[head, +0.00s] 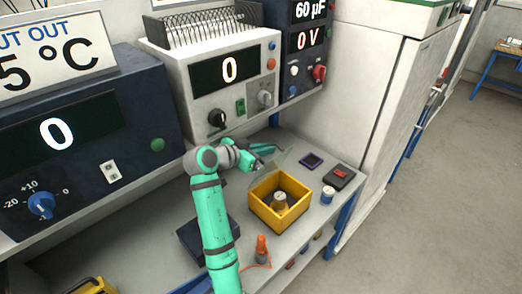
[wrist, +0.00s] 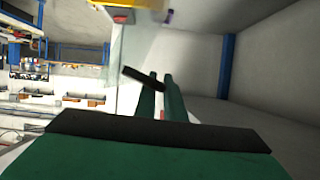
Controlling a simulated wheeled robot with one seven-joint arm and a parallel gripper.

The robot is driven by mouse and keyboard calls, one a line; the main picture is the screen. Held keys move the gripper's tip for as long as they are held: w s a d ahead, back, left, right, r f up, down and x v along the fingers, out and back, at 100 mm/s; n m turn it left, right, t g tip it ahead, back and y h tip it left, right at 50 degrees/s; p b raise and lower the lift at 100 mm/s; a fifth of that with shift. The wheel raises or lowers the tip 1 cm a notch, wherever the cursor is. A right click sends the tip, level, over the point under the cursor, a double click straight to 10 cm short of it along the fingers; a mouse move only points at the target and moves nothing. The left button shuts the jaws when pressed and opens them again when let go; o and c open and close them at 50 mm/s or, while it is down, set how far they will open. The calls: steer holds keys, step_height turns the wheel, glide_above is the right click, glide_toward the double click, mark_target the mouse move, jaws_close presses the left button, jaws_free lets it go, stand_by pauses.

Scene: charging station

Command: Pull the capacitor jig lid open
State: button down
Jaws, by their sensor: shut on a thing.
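The yellow capacitor jig (head: 262,216) stands open-topped on the bench, with a pale round capacitor (head: 280,201) inside. Its clear lid shows faintly in the head view, raised at the jig's back edge. In the wrist view the see-through lid panel (wrist: 128,60) hangs before my fingers, and part of the yellow jig (wrist: 122,15) shows at the top edge. My gripper (head: 265,151) is behind the jig, shut on the lid's dark handle bar (wrist: 140,77). The green fingers (wrist: 160,80) meet the bar near its end; the exact contact is hard to see.
An orange tool (head: 262,248) stands in front. Instruments (head: 228,82) stand close behind my gripper.

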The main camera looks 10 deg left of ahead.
steer(key=shift+a+f, duration=0.1)
steer(key=c, duration=1.8)
jaws_free()
steer(key=shift+c, duration=0.2)
steer(key=shift+s, duration=0.1)
steer(key=v, duration=1)
steer(key=shift+s+a, duration=0.15)
steer(key=shift+s, duration=0.15)
steer(key=shift+c, duration=0.3)
